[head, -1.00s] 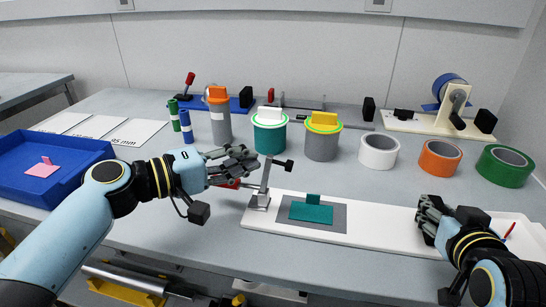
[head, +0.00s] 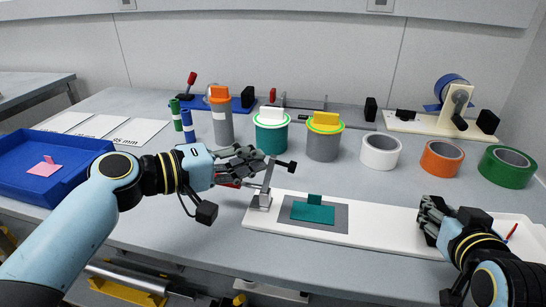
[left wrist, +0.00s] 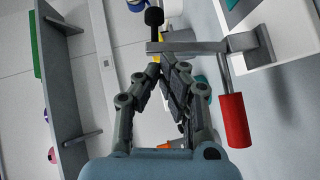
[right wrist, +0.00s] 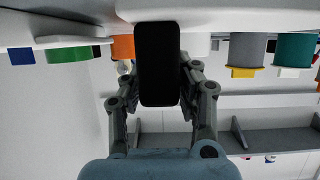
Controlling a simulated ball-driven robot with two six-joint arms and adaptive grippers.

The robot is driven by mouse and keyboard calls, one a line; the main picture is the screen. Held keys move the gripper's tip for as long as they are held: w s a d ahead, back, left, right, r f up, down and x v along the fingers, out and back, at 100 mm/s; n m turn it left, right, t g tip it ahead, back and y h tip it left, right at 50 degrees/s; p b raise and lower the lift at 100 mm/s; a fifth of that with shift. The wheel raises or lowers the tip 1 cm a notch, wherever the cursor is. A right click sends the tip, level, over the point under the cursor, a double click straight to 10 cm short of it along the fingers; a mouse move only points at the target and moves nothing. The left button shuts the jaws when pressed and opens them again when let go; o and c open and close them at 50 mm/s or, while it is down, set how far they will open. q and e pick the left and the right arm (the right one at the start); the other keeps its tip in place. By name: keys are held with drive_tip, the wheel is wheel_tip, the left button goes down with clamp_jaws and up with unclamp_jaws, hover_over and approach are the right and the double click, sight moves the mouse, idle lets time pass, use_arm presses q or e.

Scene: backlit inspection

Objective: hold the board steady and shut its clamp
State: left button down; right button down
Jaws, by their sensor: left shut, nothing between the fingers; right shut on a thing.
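The long white board (head: 385,224) lies on the bench, with a teal piece (head: 313,213) on a grey pad in its middle. The metal clamp (head: 264,195) stands at its left end, arm raised, black tip (head: 291,167) off the teal piece. Its red handle (head: 229,184) points left, and shows in the left wrist view (left wrist: 235,120). My left gripper (head: 252,164) is shut and empty beside the clamp's arm, above the handle; I cannot tell if it touches. My right gripper (head: 430,217) is shut on a black block (right wrist: 158,65) at the board's right end.
A blue tray (head: 20,187) with a pink piece is at the left. Several canisters and tape rolls (head: 380,152) stand behind the board. A white tray (head: 520,238) lies at the right. The bench in front of the board is clear.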

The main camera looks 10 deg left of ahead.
sight(288, 169)
use_arm(q)
drive_tip(key=shift+m+g+y, duration=0.3)
drive_tip(key=shift+m+y, duration=0.2)
drive_tip(key=shift+y, duration=0.1)
drive_tip(key=shift+d+r, duration=0.1)
drive_tip(key=shift+d, duration=2.05)
drive_tip(key=shift+d+f, duration=0.35)
drive_tip(key=shift+d, duration=0.3)
drive_tip(key=shift+d+f, duration=0.35)
drive_tip(key=shift+d, duration=0.3)
drive_tip(key=shift+s+d+f, duration=0.1)
drive_tip(key=shift+d+f, duration=0.8)
drive_tip(key=shift+f, duration=0.15)
